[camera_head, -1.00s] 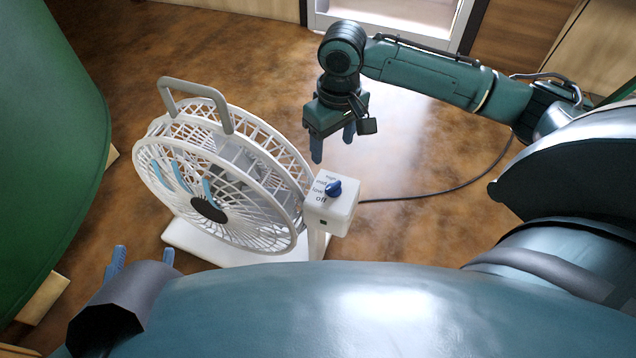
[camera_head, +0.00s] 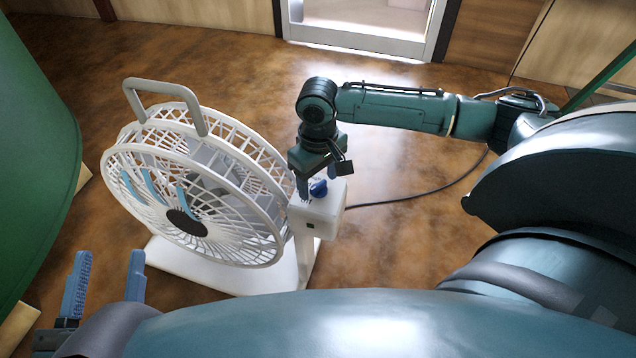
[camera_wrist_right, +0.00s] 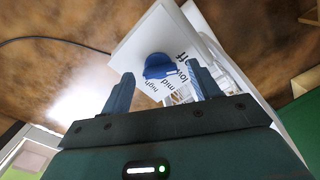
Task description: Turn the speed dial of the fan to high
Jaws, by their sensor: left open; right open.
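The white fan (camera_head: 190,190) stands upright on its base, left of centre in the head view. Its control box (camera_head: 313,212) sits at the fan's right side and carries the blue speed dial (camera_head: 319,188). The right wrist view shows the dial (camera_wrist_right: 158,66) on the white box face, with high, mid, low and off printed around it. I cannot tell for sure which word it points at. My right gripper (camera_head: 316,180) is open above the box, its fingers on either side of the dial; contact is unclear. My left gripper (camera_head: 109,257) is open and empty at the lower left.
A grey handle (camera_head: 165,95) arches over the fan. A dark cable (camera_head: 425,197) runs across the brown floor to the right of the box. A large green object (camera_head: 35,150) stands at the left edge. The floor behind the fan is clear.

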